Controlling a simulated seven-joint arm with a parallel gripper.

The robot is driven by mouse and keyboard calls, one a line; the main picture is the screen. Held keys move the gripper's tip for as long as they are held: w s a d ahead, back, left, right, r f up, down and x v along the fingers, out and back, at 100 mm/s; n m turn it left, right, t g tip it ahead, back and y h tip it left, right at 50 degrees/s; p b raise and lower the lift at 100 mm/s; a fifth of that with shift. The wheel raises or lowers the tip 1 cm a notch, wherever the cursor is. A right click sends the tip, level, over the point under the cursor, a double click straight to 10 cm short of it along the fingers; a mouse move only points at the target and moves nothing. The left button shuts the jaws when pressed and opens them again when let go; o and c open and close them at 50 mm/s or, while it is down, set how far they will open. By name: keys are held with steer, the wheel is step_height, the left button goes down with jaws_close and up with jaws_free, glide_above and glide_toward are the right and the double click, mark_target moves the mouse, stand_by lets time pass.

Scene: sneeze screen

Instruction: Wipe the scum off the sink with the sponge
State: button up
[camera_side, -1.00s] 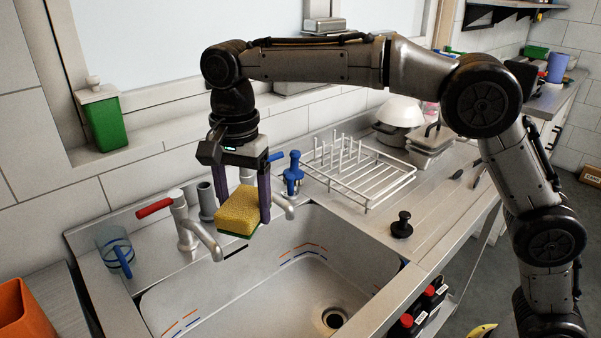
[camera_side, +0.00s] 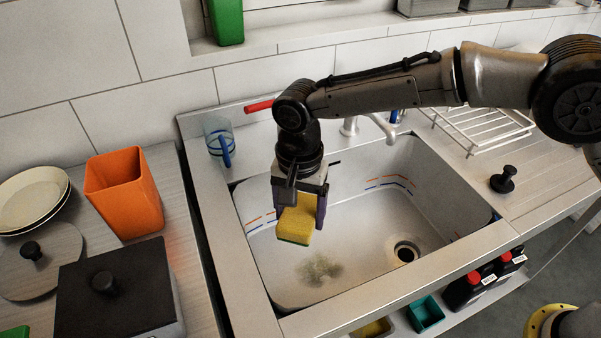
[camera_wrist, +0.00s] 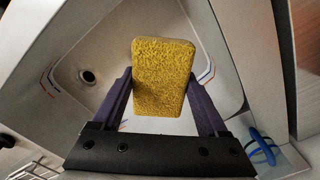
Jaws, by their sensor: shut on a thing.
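My gripper (camera_side: 300,208) is shut on a yellow sponge with a green underside (camera_side: 296,222) and holds it above the sink basin, apart from the floor of it. In the wrist view the sponge (camera_wrist: 162,75) sits between the two purple fingers. The sink (camera_side: 365,230) is a light metal basin with orange and blue marks on its walls and a round drain (camera_side: 406,252) at the right. A greenish-grey patch of scum (camera_side: 319,269) lies on the basin floor, below and a little right of the sponge in the side view. The wrist view does not clearly show the scum.
A faucet (camera_side: 372,124) stands at the sink's back edge. A clear cup with a blue handle (camera_side: 219,140) is on the left rim. An orange container (camera_side: 125,193) and a black box (camera_side: 120,290) are on the left counter. A black stopper (camera_side: 503,179) and wire rack (camera_side: 480,126) are on the right.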

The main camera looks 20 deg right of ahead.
glide_toward(296, 273)
steer(key=f, duration=0.2)
steer(key=s+f, duration=0.2)
steer(key=f, duration=0.1)
steer(key=shift+s+f, duration=0.2)
steer(key=shift+f, duration=0.15)
steer(key=shift+d+f, duration=0.55)
steer(key=shift+d, duration=4.95)
steer(key=shift+a, duration=5.5)
steer(key=shift+w, duration=1.15)
steer(key=shift+d, duration=5.65)
steer(key=shift+a, duration=5.5)
steer(key=shift+a+r, duration=0.2)
step_height(296, 273, up, 8)
